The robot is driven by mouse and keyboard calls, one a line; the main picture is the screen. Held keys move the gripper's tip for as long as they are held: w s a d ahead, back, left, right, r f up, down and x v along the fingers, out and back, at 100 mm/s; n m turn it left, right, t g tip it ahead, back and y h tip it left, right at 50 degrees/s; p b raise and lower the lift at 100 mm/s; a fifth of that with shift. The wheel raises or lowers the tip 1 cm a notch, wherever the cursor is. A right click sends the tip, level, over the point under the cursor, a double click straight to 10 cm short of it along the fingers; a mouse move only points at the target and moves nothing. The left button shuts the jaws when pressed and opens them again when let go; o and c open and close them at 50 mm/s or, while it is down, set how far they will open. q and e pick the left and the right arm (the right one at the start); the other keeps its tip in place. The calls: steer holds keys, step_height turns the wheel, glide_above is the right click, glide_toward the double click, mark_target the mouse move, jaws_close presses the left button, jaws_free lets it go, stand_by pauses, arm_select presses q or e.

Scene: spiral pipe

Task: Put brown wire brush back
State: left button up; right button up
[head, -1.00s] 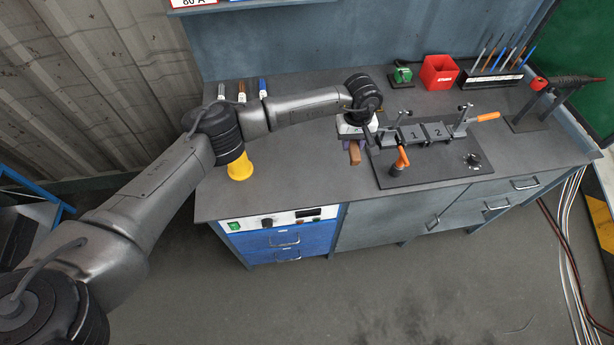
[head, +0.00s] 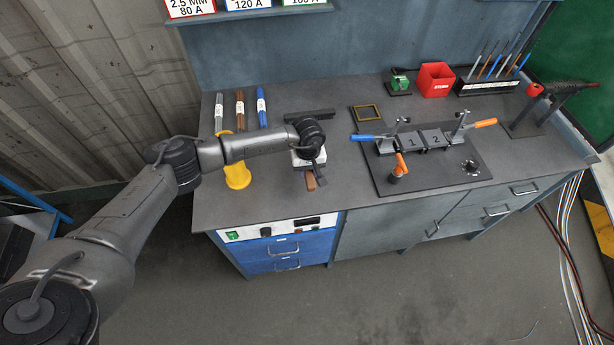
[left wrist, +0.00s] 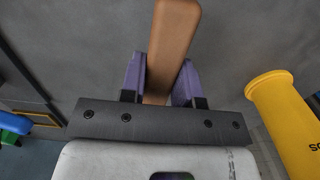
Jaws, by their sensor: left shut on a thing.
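The brown wire brush (head: 311,184) is in my left gripper (head: 308,173), above the front left part of the workbench. In the left wrist view its brown wooden handle (left wrist: 172,40) sits between the two purple fingers (left wrist: 160,82), which are shut on it. The brush's bristles are not visible. A dark flat bar (head: 297,116) lies on the bench behind my left wrist, partly covered by it; I cannot tell what it is. My right gripper is in neither view.
A yellow container (head: 237,176) stands left of the gripper and shows in the wrist view (left wrist: 287,122). Grey, brown and blue tubes (head: 239,108) lie behind it. A clamp fixture (head: 430,167) is to the right. A red box (head: 436,80) stands at the back.

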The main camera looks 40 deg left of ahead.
arm_select(q)
steer(key=shift+s+a+f, duration=0.15)
steer(key=shift+f, duration=0.15)
step_height(320, 180, down, 4)
steer(key=shift+r, duration=0.25)
steer(key=shift+f, duration=0.1)
steer(key=shift+f, duration=0.1)
steer(key=o, duration=0.9)
